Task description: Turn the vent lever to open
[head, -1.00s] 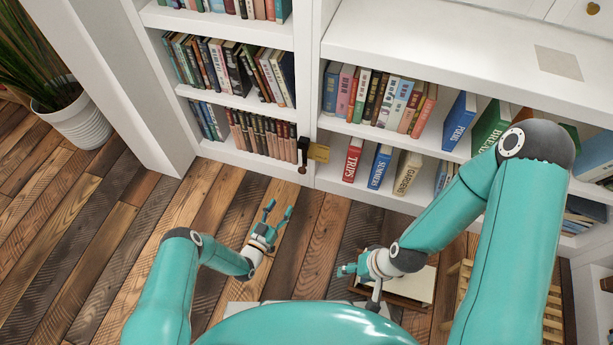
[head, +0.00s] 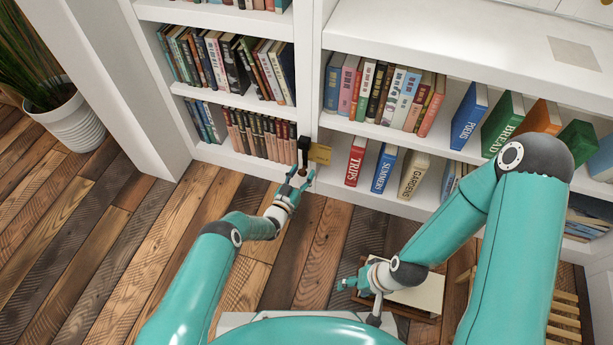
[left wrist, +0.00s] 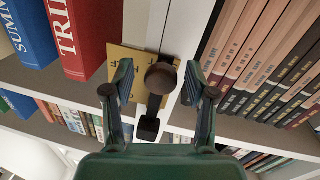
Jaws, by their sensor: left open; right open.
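The vent lever (head: 304,145) is a dark handle on the white upright between the two bookcases, beside a tan plate (head: 320,153). In the left wrist view the lever (left wrist: 151,125) shows a round dark knob and a bar, with the tan plate (left wrist: 124,62) behind it. My left gripper (head: 299,181) is open just below and in front of the lever. In the left wrist view its two fingers (left wrist: 158,85) stand on either side of the lever, apart from it as far as I can tell. My right gripper (head: 350,284) is open and empty, low over the floor near my base.
Books fill the shelves on both sides, with red (head: 355,160), blue (head: 384,168) and cream (head: 412,175) ones right of the lever. A potted plant (head: 72,122) stands far left. A small cream-topped item (head: 420,294) is near my right gripper. Plank floor (head: 150,240) is clear at left.

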